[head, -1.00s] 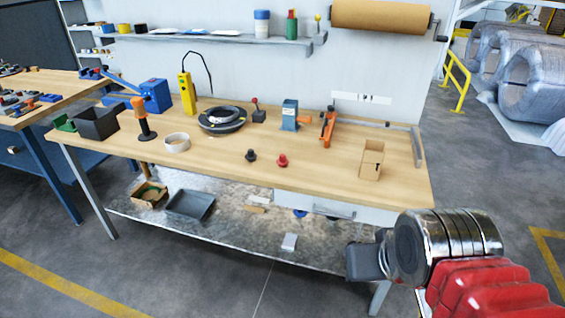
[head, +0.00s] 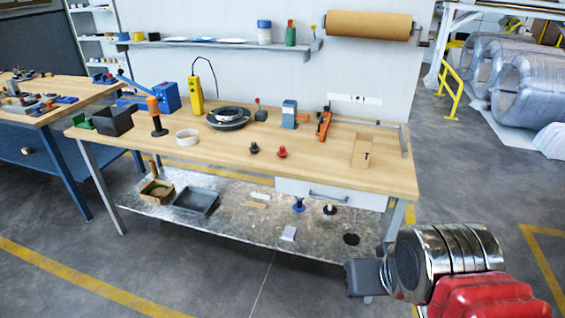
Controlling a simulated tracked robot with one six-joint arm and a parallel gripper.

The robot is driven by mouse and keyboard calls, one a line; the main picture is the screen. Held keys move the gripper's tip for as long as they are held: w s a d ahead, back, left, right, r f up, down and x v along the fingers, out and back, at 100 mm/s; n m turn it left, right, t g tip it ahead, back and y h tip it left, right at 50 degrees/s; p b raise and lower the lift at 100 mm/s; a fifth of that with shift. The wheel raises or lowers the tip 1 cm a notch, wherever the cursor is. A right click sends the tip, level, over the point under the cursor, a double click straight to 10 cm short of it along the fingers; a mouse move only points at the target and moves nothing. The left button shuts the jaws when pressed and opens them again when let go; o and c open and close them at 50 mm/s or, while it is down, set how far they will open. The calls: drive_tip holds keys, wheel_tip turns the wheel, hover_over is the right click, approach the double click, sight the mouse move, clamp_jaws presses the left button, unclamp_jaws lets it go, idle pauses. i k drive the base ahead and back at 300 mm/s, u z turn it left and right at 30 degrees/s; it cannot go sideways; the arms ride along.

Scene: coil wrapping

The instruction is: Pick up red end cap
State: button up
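The red end cap (head: 282,152) is a small knobbed piece standing on the wooden workbench (head: 235,160), near its front edge. A similar black end cap (head: 254,148) stands just left of it. My gripper (head: 362,278) shows at the lower right as a dark block at the end of my silver and red arm. It is in front of the bench, lower in the picture than the red cap and well apart from it. Its fingers cannot be made out, so I cannot tell whether it is open or shut.
A cardboard box (head: 361,152), an orange tool (head: 324,124), a tape roll (head: 187,136) and a black coil (head: 228,117) stand around the caps. The bench's lower shelf (head: 250,222) holds trays and small parts. Open floor (head: 190,285) lies in front.

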sight(281, 153)
drive_tip(key=k, duration=0.8)
drive_tip(key=u, duration=0.35)
drive_tip(key=i, duration=0.75)
drive_tip(key=u, duration=0.55)
drive_tip(key=i, duration=2)
drive_tip(key=z, duration=0.35)
